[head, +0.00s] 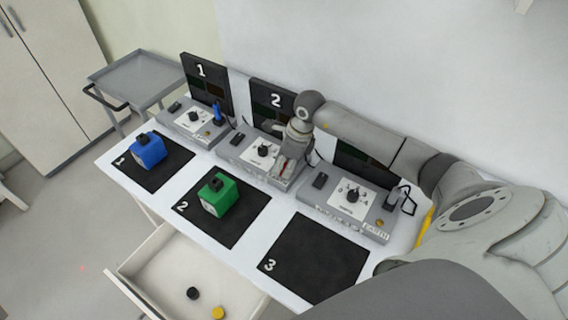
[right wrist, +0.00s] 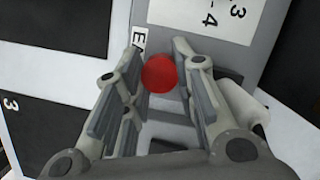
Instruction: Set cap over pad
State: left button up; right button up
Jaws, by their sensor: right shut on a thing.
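My right gripper (head: 284,166) reaches down over the front right part of the second station's grey box (head: 230,150). In the right wrist view, the gripper (right wrist: 163,80) is shut on a round red piece, which I take as the cap (right wrist: 160,73). The red piece is close to the white label whose letters start with "EA". Any pad beneath it is hidden, and I cannot tell whether it touches the box. Small yellow round pads show on the first box (head: 208,133) and the third box (head: 380,222). My left gripper is not in view.
An open drawer (head: 150,262) holds a black disc (head: 193,293) and a yellow disc (head: 218,312). A blue block (head: 149,150) and a green block (head: 220,196) stand on mats 1 and 2. Mat 3 (head: 315,262) is bare. Dark numbered panels stand behind the boxes.

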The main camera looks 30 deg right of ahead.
jog(key=shift+f, duration=0.3)
jog(key=o, duration=0.8)
jog(key=shift+r, duration=0.1)
jog(key=shift+r, duration=0.1)
